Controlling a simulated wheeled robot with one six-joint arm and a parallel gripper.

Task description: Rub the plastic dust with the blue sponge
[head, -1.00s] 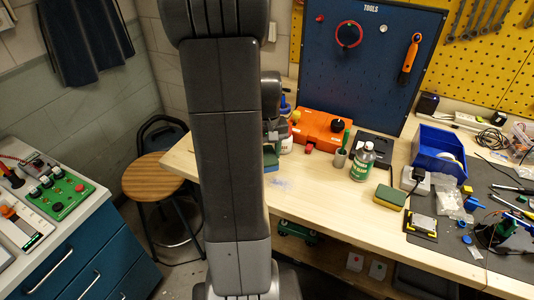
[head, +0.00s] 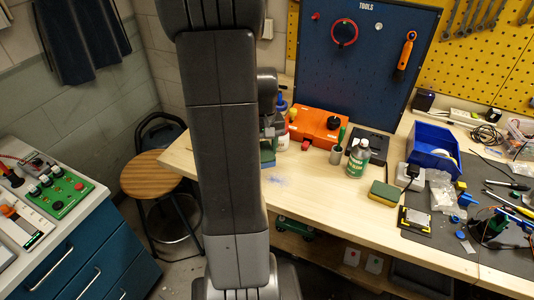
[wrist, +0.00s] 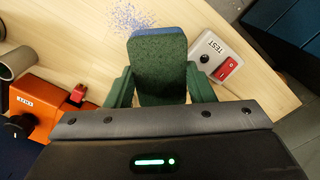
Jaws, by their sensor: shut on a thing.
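My gripper (wrist: 155,85) is shut on the blue sponge (wrist: 158,65), with one green finger on each side of it. The sponge's dark green scouring face is toward the wrist camera and a blue strip shows at its far end. In the head view the sponge (head: 268,157) shows partly behind my arm, which hides most of the gripper. The plastic dust (wrist: 130,18) is a patch of blue specks on the wood just beyond the sponge's blue end. It also shows in the head view (head: 277,181). I cannot tell whether the sponge touches the bench.
An orange box (head: 318,122), a green-labelled bottle (head: 358,158) and a yellow-green sponge (head: 384,193) stand to the right. A white TEST switch box (wrist: 215,55) is close beside the held sponge. The bench's front edge is near the dust.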

